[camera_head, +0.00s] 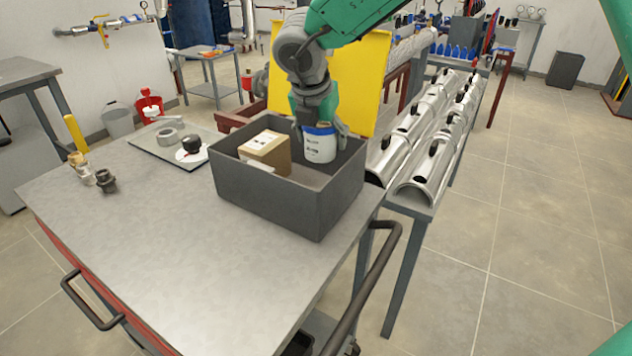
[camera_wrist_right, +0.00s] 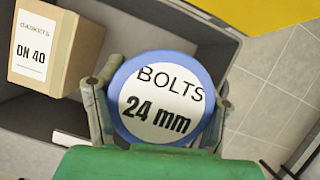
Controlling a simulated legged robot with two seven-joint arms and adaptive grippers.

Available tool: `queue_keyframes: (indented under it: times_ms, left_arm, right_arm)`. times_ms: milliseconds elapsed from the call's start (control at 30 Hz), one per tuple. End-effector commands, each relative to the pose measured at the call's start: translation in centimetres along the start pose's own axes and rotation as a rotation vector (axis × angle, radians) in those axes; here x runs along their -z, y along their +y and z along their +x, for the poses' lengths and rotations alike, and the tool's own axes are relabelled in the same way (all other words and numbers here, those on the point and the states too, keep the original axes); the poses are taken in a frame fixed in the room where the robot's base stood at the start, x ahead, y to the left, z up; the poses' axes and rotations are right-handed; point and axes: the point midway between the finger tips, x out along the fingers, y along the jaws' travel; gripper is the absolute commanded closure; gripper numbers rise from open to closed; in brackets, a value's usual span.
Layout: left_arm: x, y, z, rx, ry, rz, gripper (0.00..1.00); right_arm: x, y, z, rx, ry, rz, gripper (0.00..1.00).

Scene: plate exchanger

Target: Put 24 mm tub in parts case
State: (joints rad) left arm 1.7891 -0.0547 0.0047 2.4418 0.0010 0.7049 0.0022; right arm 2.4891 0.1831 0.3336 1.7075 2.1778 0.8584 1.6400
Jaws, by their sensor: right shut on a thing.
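The 24 mm tub (camera_head: 319,144) is a white tub with a blue lid. In the right wrist view its lid (camera_wrist_right: 162,100) reads "BOLTS 24 mm". My right gripper (camera_head: 320,132) is shut on the tub, with a finger on either side of the lid. The tub is upright over the right part of the parts case (camera_head: 272,205), a grey open box on the cart top. I cannot tell whether the tub's base touches the case floor. The case wall (camera_wrist_right: 190,22) also shows in the right wrist view. My left gripper is not in view.
A cardboard box (camera_head: 266,152), labelled "GASKETS DN 40" in the right wrist view (camera_wrist_right: 45,48), sits in the case's left part. Small fittings (camera_head: 106,181) stand further left. The front cart top is clear.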

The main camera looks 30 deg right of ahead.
Motion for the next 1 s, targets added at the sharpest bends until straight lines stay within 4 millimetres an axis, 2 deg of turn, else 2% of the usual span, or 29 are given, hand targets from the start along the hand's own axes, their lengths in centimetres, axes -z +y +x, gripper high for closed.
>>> queue_keyframes:
  times_ms: [33,200,467,767,1000]
  left_arm:
    - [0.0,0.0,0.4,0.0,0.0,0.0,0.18]
    - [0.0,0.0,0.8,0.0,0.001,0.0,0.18]
    - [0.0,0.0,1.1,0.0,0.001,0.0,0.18]
    - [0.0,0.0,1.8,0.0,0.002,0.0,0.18]
    - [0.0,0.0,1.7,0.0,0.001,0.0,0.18]
  right_arm:
    - [0.5,0.0,1.3,0.002,-0.002,-0.003,0.91]
    - [1.8,0.0,4.2,0.0,-0.003,-0.003,0.91]
    - [2.4,0.1,5.7,-0.002,-0.003,0.0,0.91]
    - [3.9,0.1,9.3,-0.001,-0.003,-0.003,0.91]
    - [4.0,0.1,9.7,-0.001,0.0,-0.002,0.91]
